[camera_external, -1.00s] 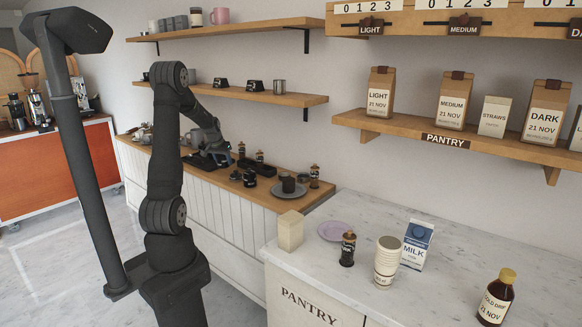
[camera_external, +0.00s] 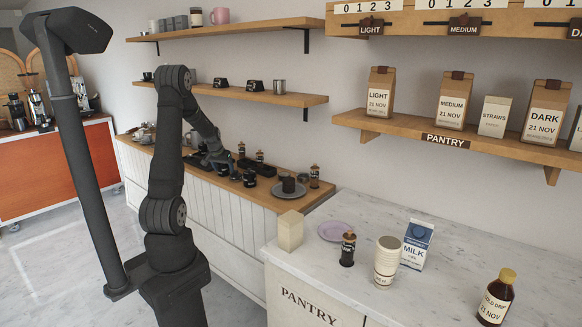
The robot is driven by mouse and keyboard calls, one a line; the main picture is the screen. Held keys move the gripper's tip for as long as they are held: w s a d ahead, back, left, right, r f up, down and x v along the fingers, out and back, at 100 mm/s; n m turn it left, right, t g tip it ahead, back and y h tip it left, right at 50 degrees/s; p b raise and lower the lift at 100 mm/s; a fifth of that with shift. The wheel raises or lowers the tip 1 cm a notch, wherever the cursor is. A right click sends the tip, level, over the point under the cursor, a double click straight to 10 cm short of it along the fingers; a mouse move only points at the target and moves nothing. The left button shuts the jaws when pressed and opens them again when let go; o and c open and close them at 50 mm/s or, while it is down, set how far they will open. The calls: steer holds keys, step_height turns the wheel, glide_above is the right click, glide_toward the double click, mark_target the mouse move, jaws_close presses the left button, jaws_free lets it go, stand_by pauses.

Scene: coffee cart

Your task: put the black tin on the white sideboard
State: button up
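The white sideboard (camera_external: 214,201) has a panelled white front and a wooden top, and runs along the wall at the centre left. Several small black items stand on it, and I cannot tell for sure which is the black tin. A small round black one (camera_external: 249,179) is near the front edge, and another dark cylinder (camera_external: 289,185) stands on a grey plate (camera_external: 289,193). My gripper (camera_external: 222,166) is low over the sideboard, left of the round black item. Its fingers are too small and dark to show whether they are open or hold anything.
Dark bottles (camera_external: 314,177) and a black tray (camera_external: 257,167) crowd the sideboard. Wooden shelves (camera_external: 245,94) hang above it. The marble pantry counter (camera_external: 460,285) at right holds a lilac plate (camera_external: 335,231), a cup stack (camera_external: 386,262) and a milk carton (camera_external: 416,245).

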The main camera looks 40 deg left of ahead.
steer(key=v, duration=1.2)
steer(key=shift+r, duration=0.2)
steer(key=shift+f, duration=0.1)
steer(key=x, duration=1.2)
steer(key=shift+f, duration=0.2)
step_height(320, 180, up, 3)
steer(key=shift+f, duration=0.1)
steer(key=shift+r, duration=0.4)
